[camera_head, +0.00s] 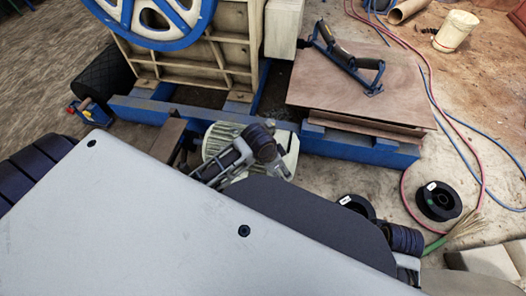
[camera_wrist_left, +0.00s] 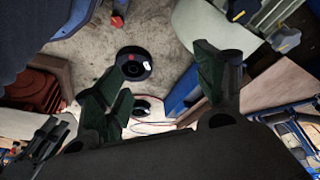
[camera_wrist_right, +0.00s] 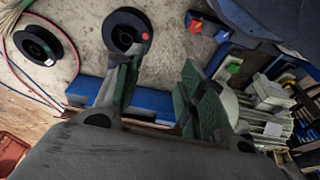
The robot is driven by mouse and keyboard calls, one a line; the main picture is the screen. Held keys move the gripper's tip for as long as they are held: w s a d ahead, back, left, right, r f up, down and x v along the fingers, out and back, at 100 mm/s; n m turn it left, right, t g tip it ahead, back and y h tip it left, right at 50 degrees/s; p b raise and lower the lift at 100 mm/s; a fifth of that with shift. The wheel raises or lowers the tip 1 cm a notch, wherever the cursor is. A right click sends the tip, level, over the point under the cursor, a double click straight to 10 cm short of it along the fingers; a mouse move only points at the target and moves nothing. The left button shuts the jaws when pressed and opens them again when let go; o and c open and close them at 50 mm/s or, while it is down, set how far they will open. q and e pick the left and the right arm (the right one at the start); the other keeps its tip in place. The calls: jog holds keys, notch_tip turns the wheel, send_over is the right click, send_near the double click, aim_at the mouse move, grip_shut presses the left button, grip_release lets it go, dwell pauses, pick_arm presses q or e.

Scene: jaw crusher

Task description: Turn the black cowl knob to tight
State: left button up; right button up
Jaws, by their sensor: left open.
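In the left wrist view a dark lobed knob (camera_wrist_left: 286,40) sits on a pale rounded housing at the upper right. A second dark knob (camera_wrist_left: 236,11) with a yellowish middle shows nearby. I cannot tell which is the cowl knob, nor how tight either is. My left gripper (camera_wrist_left: 155,80) is open and empty; its right finger is nearer these knobs, apparently apart from them. In the head view the pale finned motor (camera_head: 222,137) is partly covered by my arm. My right gripper (camera_wrist_right: 158,78) is open and empty, its fingers spread, with floor and blue frame beyond.
A blue frame (camera_head: 360,146) carries a brown board (camera_head: 345,95) with a dark tool (camera_head: 345,60) on it. Black spools (camera_head: 437,201), hoses and a white bucket (camera_head: 455,31) are on the floor at right. A blue-rimmed wheel (camera_head: 150,15) stands behind.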

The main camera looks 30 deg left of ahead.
pick_arm(q)
jog(key=w+a+m+g+y, duration=0.2)
jog(key=w+a+m+g, duration=0.1)
jog(key=w+a, duration=0.8)
jog(key=shift+w+a+f+m, duration=0.2)
jog(key=shift+w+a+m, duration=0.2)
jog(key=shift+m, duration=0.5)
pick_arm(e)
notch_tip(320, 180, down, 11)
jog(key=s+a+g, duration=0.1)
jog(key=s+a, duration=0.1)
jog(key=s, duration=0.1)
jog(key=shift+a, duration=0.3)
